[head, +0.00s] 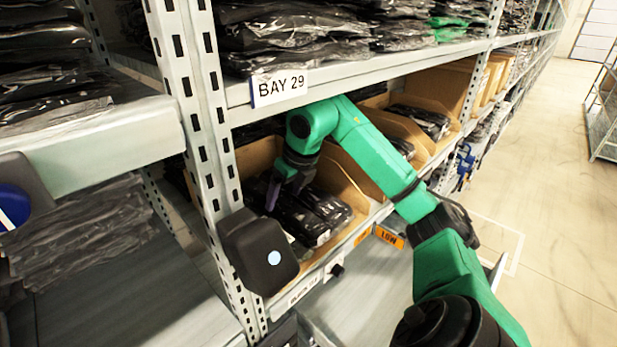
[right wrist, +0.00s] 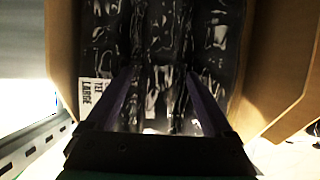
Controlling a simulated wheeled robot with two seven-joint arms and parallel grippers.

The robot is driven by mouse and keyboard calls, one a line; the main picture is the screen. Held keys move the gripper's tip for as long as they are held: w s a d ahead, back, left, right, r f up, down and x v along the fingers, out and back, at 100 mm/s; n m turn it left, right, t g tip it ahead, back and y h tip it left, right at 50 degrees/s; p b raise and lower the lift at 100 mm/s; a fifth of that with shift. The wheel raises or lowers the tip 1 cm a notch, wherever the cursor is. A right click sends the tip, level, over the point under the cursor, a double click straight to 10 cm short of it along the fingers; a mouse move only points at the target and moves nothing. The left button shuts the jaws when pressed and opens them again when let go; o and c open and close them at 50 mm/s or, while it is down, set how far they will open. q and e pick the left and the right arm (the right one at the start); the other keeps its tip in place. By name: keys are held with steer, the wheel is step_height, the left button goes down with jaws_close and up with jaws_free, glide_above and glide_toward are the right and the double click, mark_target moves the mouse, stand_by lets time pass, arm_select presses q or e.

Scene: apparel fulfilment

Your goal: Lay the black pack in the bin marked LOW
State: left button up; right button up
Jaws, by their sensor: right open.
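My right gripper (head: 272,193) reaches down into the nearest cardboard bin (head: 345,183) on the shelf under BAY 29. In the right wrist view its two purple fingers (right wrist: 160,100) are spread, with a shiny black pack (right wrist: 160,75) between them. Whether they touch it I cannot tell. More black packs (head: 318,207) lie side by side in this bin. One at the left carries a white label reading LARGE (right wrist: 93,95). An orange LOW tag (head: 390,237) is on the shelf front, near this bin's right corner; which bin it marks is unclear. My left gripper is not seen.
Another cardboard bin (head: 412,133) with black packs stands to the right, partly behind my right arm. A perforated steel upright (head: 207,130) stands left of the near bin. The shelf above (head: 340,75) is close over my arm. The aisle floor (head: 560,200) is clear.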

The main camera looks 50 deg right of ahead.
mark_target(314, 222)
steer(key=s+b, duration=0.2)
steer(key=s, duration=0.1)
steer(key=s+b, duration=0.2)
steer(key=b, duration=0.1)
steer(key=s+b, duration=0.2)
steer(key=s, duration=0.1)
steer(key=shift+s+f+b, duration=0.3)
steer(key=shift+f+b, duration=0.05)
steer(key=shift+s+a+r+b, duration=0.1)
steer(key=shift+s+r+b, duration=0.1)
steer(key=shift+s+b, duration=0.3)
steer(key=shift+s+r, duration=0.2)
steer(key=shift+s, duration=0.05)
